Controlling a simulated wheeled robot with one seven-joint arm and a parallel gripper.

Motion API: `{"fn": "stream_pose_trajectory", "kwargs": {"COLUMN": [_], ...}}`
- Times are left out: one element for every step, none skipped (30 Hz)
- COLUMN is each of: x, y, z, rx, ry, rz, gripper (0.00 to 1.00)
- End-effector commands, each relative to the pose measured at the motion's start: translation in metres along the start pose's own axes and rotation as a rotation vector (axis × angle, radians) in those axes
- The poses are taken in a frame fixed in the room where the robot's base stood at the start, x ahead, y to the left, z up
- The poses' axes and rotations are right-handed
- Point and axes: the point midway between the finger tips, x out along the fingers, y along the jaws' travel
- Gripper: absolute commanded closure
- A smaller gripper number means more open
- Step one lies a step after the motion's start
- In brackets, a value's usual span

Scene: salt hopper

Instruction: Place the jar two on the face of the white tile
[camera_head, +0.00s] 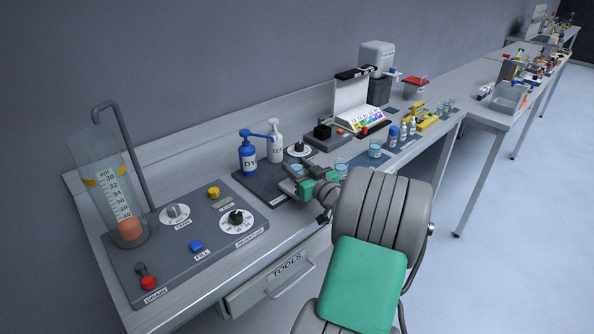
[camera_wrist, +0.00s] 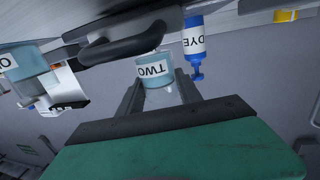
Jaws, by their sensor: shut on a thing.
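Jar two (camera_wrist: 154,70), a clear jar with pale blue content and a white label reading TWO, sits between the two fingers of my gripper (camera_wrist: 160,88) in the wrist view, where the picture is upside down. My gripper is shut on it. In the head view my gripper (camera_head: 301,184) is over the front of the bench, by the dark plate of the bottles; the jar there is mostly hidden by the green gripper body. I cannot pick out the white tile for certain in either view.
A blue DYE bottle (camera_head: 248,155) and a white bottle (camera_head: 275,142) stand close behind my gripper. Another jar (camera_head: 375,150) stands to the right, near small bottles (camera_head: 403,131). A control panel (camera_head: 190,235) with a tall cylinder (camera_head: 112,195) fills the left.

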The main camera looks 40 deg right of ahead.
Motion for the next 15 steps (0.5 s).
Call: {"fn": "stream_pose_trajectory", "kwargs": {"x": [0.0, 0.0001, 0.0002, 0.0001, 0.0001, 0.0001, 0.0, 0.0, 0.0, 0.0, 0.0001, 0.0001, 0.0001, 0.0002, 0.0001], "y": [0.0001, 0.0, 0.0001, 0.0001, 0.0001, 0.0001, 0.0001, 0.0001, 0.0, 0.0, 0.0, 0.0, 0.0, 0.0, -0.0001], "z": [0.0107, 0.0138, 0.0157, 0.0157, 0.0152, 0.0149, 0.0149, 0.0149, 0.0152, 0.0161, 0.0173, 0.0184, 0.0189, 0.0195, 0.0187], "rx": [0.005, 0.005, 0.004, 0.002, 0.001, 0.001, 0.001, 0.001, 0.001, 0.001, 0.001, 0.001, 0.001, 0.001, 0.001], "ry": [-0.002, -0.001, 0.0, 0.001, 0.001, 0.001, 0.001, 0.001, 0.001, 0.001, 0.001, 0.001, 0.001, 0.001, 0.0], "rz": [0.0, 0.0, 0.001, 0.001, 0.001, 0.001, 0.001, 0.001, 0.001, 0.0, 0.0, 0.0, 0.0, 0.0, 0.0], "gripper": [1.0, 1.0, 1.0, 1.0, 1.0, 1.0, 1.0, 1.0, 1.0, 1.0, 1.0, 1.0, 1.0, 1.0, 0.57]}}
